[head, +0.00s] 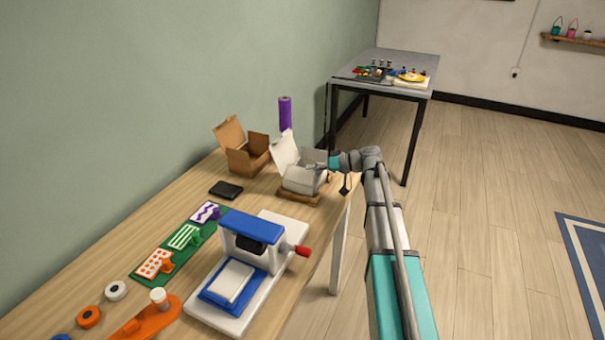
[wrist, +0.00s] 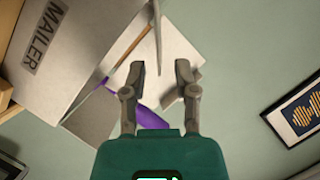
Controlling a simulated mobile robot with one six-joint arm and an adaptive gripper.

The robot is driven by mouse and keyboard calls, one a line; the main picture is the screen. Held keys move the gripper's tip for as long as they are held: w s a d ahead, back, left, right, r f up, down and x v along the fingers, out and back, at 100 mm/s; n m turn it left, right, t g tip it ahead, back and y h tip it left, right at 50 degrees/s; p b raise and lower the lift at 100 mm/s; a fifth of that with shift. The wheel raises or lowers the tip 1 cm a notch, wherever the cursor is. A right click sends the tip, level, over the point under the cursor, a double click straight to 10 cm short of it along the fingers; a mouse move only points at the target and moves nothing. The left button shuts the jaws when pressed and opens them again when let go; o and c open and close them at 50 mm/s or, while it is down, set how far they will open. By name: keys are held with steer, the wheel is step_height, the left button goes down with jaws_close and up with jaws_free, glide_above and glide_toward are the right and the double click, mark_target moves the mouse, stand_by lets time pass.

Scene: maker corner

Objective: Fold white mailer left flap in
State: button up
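The white mailer (head: 300,184) stands on a small wooden board (head: 299,197) towards the far end of the workbench. Its lid (head: 284,152) is raised. In the wrist view, the side of the mailer (wrist: 85,50) with its MAILER label fills the upper left. White flap panels (wrist: 155,50) show beyond and around my fingertips. My gripper (wrist: 160,68) is open, with its two fingers apart. In the head view, my gripper (head: 322,164) is at the right side of the mailer, close to its top. I cannot tell which flap is nearest or whether a finger touches it.
An open brown box (head: 247,158) and a purple roll (head: 286,114) stand behind the mailer. A black wallet-like item (head: 226,189) lies nearer. A blue and white press (head: 250,250) with a red-knobbed handle occupies the bench front. Open floor lies to the right.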

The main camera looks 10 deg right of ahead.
mark_target(303, 169)
steer(key=shift+b+x, duration=0.4)
steer(key=shift+x, duration=1.5)
steer(key=shift+c, duration=0.3)
jaws_close()
